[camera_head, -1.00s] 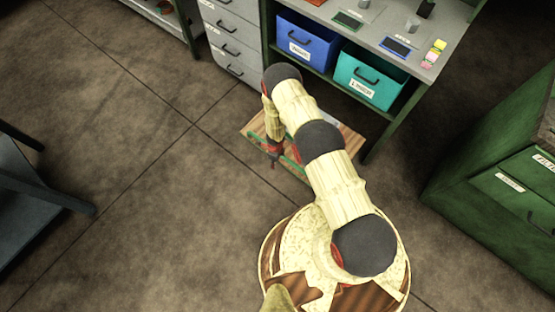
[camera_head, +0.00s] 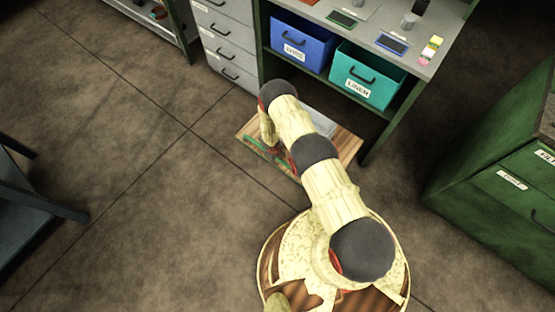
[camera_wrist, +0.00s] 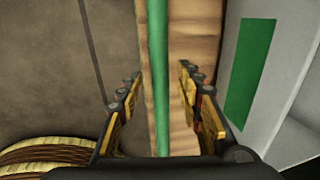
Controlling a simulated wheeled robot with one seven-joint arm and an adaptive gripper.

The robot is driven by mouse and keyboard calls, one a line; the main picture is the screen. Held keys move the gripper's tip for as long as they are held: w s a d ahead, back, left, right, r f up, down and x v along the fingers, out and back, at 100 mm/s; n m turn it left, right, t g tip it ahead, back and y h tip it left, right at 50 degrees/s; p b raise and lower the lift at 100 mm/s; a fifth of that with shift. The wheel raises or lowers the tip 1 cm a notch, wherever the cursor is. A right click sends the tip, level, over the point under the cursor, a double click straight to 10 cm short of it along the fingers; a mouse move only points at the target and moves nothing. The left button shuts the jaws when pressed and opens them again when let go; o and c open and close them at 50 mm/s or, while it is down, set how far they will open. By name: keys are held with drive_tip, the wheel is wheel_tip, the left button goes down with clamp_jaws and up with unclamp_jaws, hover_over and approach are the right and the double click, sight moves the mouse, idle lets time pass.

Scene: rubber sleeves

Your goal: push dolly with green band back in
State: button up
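The dolly (camera_head: 348,147) is a flat wooden board low over the floor, partly out from under the workbench. A green bar (camera_head: 256,144) runs along its front edge, partly hidden by my arm. In the wrist view the green bar (camera_wrist: 158,60) stands upright in the picture beside the board's wood (camera_wrist: 196,28). A grey-white load with a green patch (camera_wrist: 250,75) rests to the right. My gripper (camera_wrist: 160,85) is open, with its fingers on either side of the green bar and visible gaps to it. In the head view my arm hides most of the gripper.
The workbench (camera_head: 386,147) holds a blue bin (camera_head: 300,53) and a teal bin (camera_head: 364,90) on its shelf above the dolly. Grey drawers (camera_head: 229,47) stand to the left, a green cabinet (camera_head: 500,195) to the right. Floor (camera_head: 150,190) at left is clear.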

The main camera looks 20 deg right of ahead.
drive_tip(key=shift+f, duration=0.15)
drive_tip(key=shift+c, duration=0.8)
drive_tip(key=c, duration=0.8)
